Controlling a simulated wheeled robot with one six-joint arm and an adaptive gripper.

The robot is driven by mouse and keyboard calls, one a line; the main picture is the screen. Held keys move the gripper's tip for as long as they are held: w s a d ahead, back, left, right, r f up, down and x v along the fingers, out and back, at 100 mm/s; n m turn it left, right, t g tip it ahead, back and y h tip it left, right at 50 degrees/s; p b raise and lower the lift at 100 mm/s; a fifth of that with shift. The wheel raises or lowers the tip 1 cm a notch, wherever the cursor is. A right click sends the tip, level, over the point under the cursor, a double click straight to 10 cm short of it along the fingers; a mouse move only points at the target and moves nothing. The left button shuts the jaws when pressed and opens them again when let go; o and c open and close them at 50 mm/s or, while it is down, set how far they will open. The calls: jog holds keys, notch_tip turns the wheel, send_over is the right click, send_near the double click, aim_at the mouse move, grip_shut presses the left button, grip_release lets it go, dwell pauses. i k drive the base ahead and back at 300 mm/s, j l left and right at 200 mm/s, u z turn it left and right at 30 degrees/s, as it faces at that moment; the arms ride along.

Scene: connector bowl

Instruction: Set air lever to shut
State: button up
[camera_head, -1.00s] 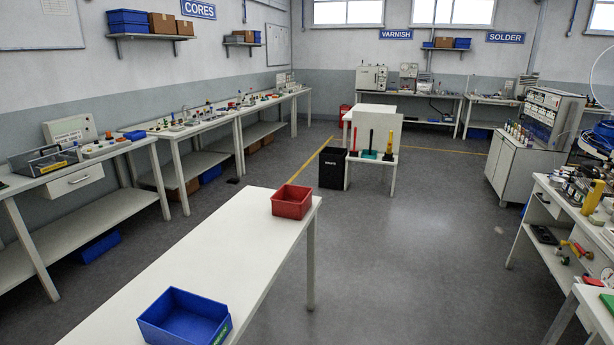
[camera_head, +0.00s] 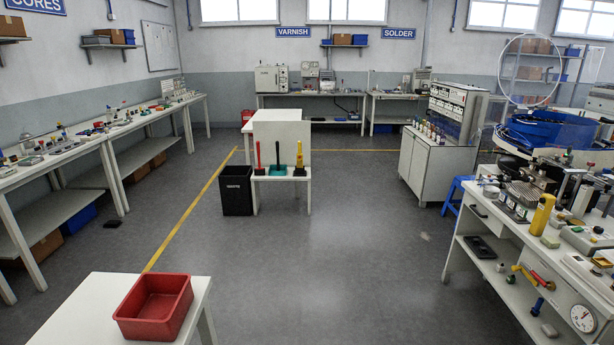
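On the right stands a white workbench (camera_head: 482,229) crowded with small equipment, a yellow bottle (camera_head: 542,214) and a large blue bowl-shaped machine (camera_head: 548,132). A round white dial gauge (camera_head: 583,318) shows on the front of this bench at the lower right. My gripper is not in view.
A white table with a red bin (camera_head: 155,306) is close at the lower left. A black waste bin (camera_head: 237,190) stands beside a white stand (camera_head: 283,136) in the middle. Long benches (camera_head: 75,161) line the left wall. The grey floor (camera_head: 330,270) between is clear.

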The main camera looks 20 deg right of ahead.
aim_at(541, 281)
jog(key=i+z, duration=0.2)
jog(key=i, duration=0.7)
jog(key=i+j+z, duration=0.2)
jog(key=i, duration=0.7)
jog(key=i+z, duration=0.1)
jog(key=i, duration=0.65)
jog(key=i+j+z, duration=0.15)
jog(key=i, duration=0.65)
jog(key=z, duration=2.35)
jog(key=j, duration=0.1)
